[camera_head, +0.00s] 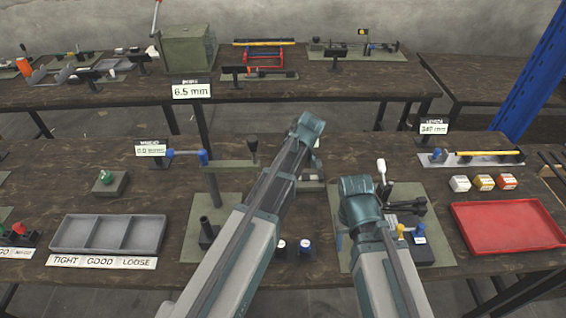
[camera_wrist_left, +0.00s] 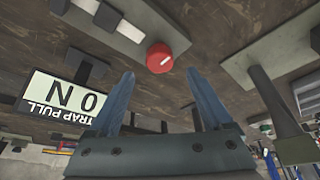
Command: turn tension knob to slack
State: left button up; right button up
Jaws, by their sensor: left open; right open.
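My left gripper (camera_wrist_left: 160,74) is open. Its two blue fingers stand apart, one toward each side of the knob, with nothing between them. I cannot tell how far they are from it. A strap pull display (camera_wrist_left: 62,100) reads 0 N, upside down in this view. In the head view the knob cannot be made out and my left gripper is hidden beyond its arm.
A grey three-part tray (camera_head: 108,252) lies front left, and a red tray (camera_head: 508,228) front right. Several small labelled blocks (camera_head: 484,183) stand behind the red tray. In the wrist view a grey post (camera_wrist_left: 278,108) rises at the right.

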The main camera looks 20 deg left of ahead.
pick_arm(q)
jog(key=p+v, duration=0.7)
jog(key=v, duration=0.2)
jog(key=s+d+f+m+g+h+b, duration=0.1)
jog(key=s+d+m, duration=0.3)
jog(key=s+m, duration=0.4)
jog(key=s+d+f+m+g+h+b, duration=0.1)
jog(key=s+d+m, duration=0.3)
jog(key=s+m, duration=0.4)
jog(key=s+f, duration=0.1)
jog(key=s, duration=0.4)
jog(key=shift+s+f+h, duration=0.15)
jog(key=shift+f+h, duration=0.25)
jog(key=shift+d, duration=0.1)
jog(key=shift+c, duration=0.2)
